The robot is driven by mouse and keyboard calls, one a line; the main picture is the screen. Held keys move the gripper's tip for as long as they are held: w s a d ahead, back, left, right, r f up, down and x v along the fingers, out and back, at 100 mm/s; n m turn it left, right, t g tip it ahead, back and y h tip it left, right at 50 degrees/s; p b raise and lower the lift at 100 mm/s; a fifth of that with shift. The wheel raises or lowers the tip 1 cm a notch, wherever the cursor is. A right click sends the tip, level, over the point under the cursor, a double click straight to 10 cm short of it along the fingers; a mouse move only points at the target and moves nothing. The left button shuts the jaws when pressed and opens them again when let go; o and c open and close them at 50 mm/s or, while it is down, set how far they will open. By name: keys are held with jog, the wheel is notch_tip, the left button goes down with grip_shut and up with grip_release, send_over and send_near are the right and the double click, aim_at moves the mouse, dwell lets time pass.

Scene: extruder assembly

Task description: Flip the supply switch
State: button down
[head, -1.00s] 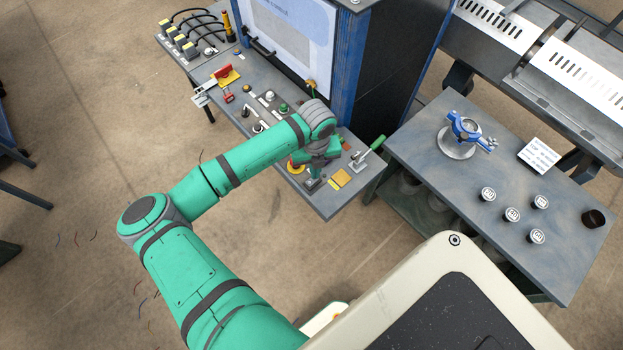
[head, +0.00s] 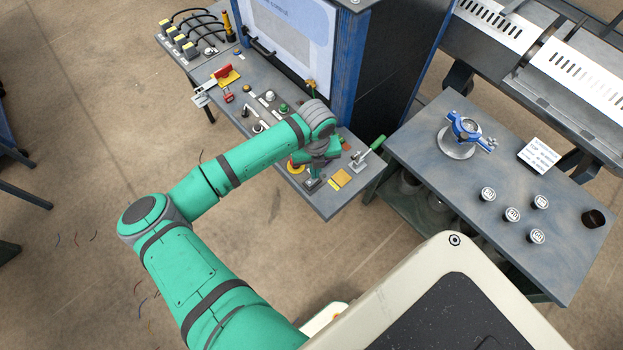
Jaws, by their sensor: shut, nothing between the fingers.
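My arm reaches over the control console (head: 335,205), and my gripper (head: 313,184) points down at its front right end. The gripper is small in view and partly covered by my wrist; its fingers are shut and empty. A red and yellow round button (head: 295,167) is just left of it, partly hidden by my arm. A yellow plate (head: 341,178) lies just right of it. A red-handled switch on a yellow plate (head: 227,75) is at the console's far left part. Which control is the supply switch cannot be told; one under my gripper would be hidden.
A green-handled lever (head: 370,148) stands right of my gripper. Small knobs and a green button (head: 284,107) line the console behind my forearm. A tall blue-edged cabinet (head: 345,60) rises behind. A side table (head: 420,150) at right holds a blue clamp (head: 468,128) and several round weights.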

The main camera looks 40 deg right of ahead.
jog(key=shift+f, duration=0.7)
dwell(0.4)
notch_tip(320, 180, up, 7)
dwell(1.0)
jog(key=shift+w, duration=0.1)
dwell(0.5)
